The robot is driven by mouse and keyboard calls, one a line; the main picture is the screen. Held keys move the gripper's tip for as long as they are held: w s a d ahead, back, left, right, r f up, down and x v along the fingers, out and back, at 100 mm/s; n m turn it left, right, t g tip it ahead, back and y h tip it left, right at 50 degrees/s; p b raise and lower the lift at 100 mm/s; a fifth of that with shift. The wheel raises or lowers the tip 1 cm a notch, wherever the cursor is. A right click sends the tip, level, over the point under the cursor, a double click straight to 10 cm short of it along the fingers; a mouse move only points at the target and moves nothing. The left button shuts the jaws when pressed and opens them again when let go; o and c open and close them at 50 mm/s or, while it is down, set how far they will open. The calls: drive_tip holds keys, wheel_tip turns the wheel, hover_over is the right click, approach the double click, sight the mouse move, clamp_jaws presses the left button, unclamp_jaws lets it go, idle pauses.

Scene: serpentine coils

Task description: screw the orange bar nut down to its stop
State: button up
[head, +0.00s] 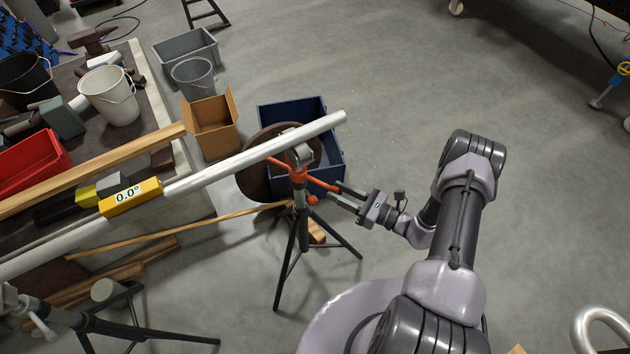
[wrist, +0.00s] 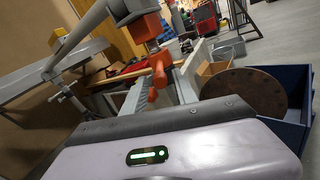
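The orange bar nut (head: 312,182) sits around the upright post of a black tripod stand (head: 293,245), under the stand's head, which bears a long pale pipe (head: 255,152). Its orange arms stick out to both sides. In the wrist view an orange arm (wrist: 159,75) stands out toward the camera. My gripper (head: 343,195) reaches in from the right at the nut's right arm. Its two fingers look apart, with the orange arm end between them in the wrist view (wrist: 162,88). Whether they touch it I cannot tell. The nut's thread and stop are not clearly visible.
A yellow level (head: 131,197) on the pipe reads 0.0°. A blue crate (head: 328,140) and a rusty disc (head: 258,190) are behind the stand. A cardboard box (head: 211,127) and a cluttered bench lie left.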

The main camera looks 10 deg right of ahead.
sight(305, 177)
drive_tip(key=b+x, duration=0.1)
drive_tip(key=x, duration=0.7)
drive_tip(key=shift+w, duration=0.15)
clamp_jaws()
idle(1.1)
